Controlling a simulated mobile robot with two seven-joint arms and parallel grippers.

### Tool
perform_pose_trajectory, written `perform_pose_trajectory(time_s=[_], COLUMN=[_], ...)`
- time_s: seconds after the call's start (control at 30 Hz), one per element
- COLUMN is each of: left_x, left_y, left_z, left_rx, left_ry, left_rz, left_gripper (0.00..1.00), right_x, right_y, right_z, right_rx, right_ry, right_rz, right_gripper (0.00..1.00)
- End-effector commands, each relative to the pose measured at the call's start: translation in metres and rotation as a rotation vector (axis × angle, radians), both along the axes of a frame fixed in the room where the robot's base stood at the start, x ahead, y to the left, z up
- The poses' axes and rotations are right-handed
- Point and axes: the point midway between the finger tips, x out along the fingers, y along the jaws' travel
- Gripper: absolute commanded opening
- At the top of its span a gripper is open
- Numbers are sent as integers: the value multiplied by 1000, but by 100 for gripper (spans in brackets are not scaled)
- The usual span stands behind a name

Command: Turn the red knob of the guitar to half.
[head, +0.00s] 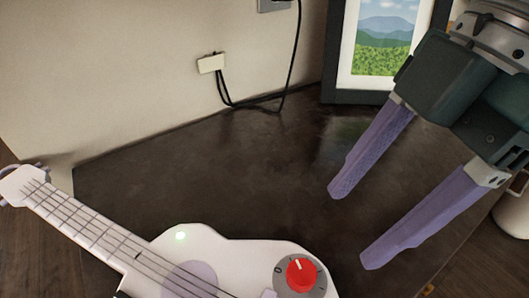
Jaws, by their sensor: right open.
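A white toy guitar (215,248) lies on the dark table at the bottom left, its neck (75,217) pointing to the upper left. Its red knob (301,273) sits on a grey dial near the bottom edge, with a white pointer mark toward the top and a "0" at the dial's left. My right gripper (350,229) is open and empty, its two purple fingers above and to the right of the knob, apart from it. The lower part of the guitar is cut off by the picture's edge. My left gripper is not in view.
A framed landscape picture (338,60) stands against the wall at the back right. A wall plug (211,64) with black cables hangs at the back. A white object (512,214) is partly seen at the right edge. The dark tabletop (230,170) between guitar and wall is clear.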

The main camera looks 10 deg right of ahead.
Motion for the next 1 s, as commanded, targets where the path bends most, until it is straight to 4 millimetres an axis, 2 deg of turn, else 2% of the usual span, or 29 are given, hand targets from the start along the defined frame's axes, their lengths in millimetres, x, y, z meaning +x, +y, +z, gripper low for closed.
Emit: perform_pose_trajectory(time_s=[0.3,0.5,0.87,1.0], left_x=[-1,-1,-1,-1], left_y=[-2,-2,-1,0], left_z=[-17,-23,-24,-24], left_rx=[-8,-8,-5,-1], left_ry=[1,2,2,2], left_rz=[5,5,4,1], left_gripper=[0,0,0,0], right_x=[-1,0,0,0], right_y=[23,34,36,36], right_z=[-56,-79,-84,-84], right_rx=[1,0,0,0], right_ry=[4,1,0,0], right_rz=[2,1,1,1], right_gripper=[68,68,68,53])
